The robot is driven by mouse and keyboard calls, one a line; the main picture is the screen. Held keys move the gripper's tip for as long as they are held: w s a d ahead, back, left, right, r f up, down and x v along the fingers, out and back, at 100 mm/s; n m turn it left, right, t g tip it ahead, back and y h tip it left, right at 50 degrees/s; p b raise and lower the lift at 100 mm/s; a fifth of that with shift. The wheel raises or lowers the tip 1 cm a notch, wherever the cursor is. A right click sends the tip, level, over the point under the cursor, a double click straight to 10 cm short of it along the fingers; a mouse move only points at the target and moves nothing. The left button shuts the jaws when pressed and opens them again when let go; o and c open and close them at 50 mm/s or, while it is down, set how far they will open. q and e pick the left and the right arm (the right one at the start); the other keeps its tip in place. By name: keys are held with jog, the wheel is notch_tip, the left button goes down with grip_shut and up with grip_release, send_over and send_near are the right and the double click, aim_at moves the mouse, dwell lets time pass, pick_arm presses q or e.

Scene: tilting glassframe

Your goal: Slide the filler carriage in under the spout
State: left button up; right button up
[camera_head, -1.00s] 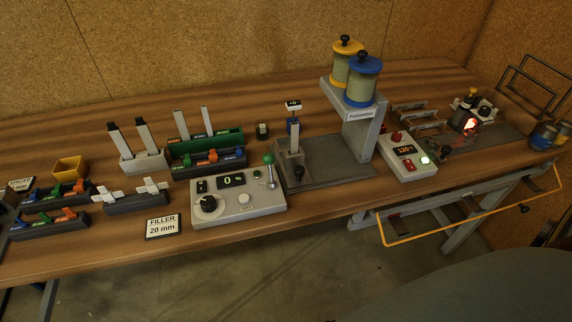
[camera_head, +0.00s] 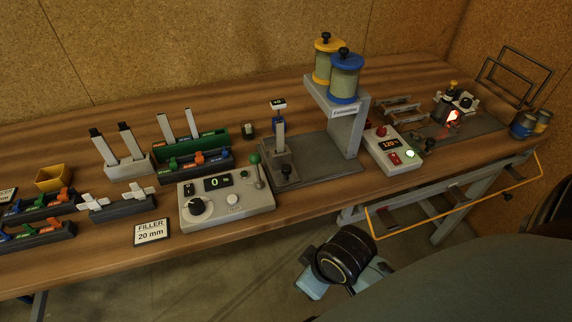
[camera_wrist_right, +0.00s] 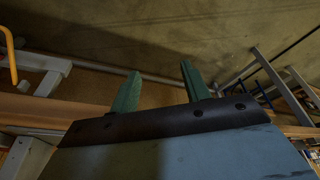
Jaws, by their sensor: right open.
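The filler stand (camera_head: 351,130) is a grey column with an overhanging top, carrying one yellow-lidded and one blue-lidded canister (camera_head: 345,77). No separate spout can be made out under the overhang. What looks like the carriage, a grey block with an upright plate and a black knob (camera_head: 284,157), sits at the left of the dark base plate (camera_head: 330,178), left of the column. My right gripper (camera_wrist_right: 160,70) shows in the right wrist view with two green fingers apart and nothing between them. In the head view only my right arm shows, below the bench front. My left gripper is out of view.
A control box (camera_head: 226,198) with a dial and green-knobbed lever stands left of the base plate. A box with red and green buttons (camera_head: 393,150) stands to its right. A yellow rail (camera_head: 455,207) runs below the bench's front edge. A "FILLER 20 mm" card (camera_head: 152,232) lies front left.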

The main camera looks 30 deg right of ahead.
aim_at(286, 167)
jog(key=w+a+r+n+y, duration=0.1)
jog(key=w+a+r+n, duration=0.4)
jog(key=w+n, duration=0.35)
jog(key=w+d+r+n+g, duration=0.1)
jog(key=w+d+r+n, duration=0.1)
jog(key=w+n, duration=0.2)
jog(key=w+d+r+n+g+h, duration=0.1)
jog(key=w+d+r+n, duration=0.1)
jog(key=n, duration=0.3)
jog(key=w+d+r+n, duration=0.2)
jog(key=w+r+n, duration=0.1)
jog(key=w+n, duration=0.2)
jog(key=shift+w+r+n+g+h, duration=0.25)
jog(key=shift+w+n+g+h, duration=0.05)
jog(key=shift+w+n+g, duration=0.1)
jog(key=w+d+r+n+h, duration=0.1)
jog(key=w+d+r+n, duration=0.3)
jog(key=d+r, duration=0.35)
jog(key=shift+g, duration=0.4)
jog(key=f, duration=0.8)
jog(key=f+b, duration=0.1)
jog(key=f, duration=0.3)
jog(key=shift+s+d+f, duration=0.15)
jog(key=shift+d+f, duration=0.1)
jog(key=shift+f, duration=0.15)
grip_shut()
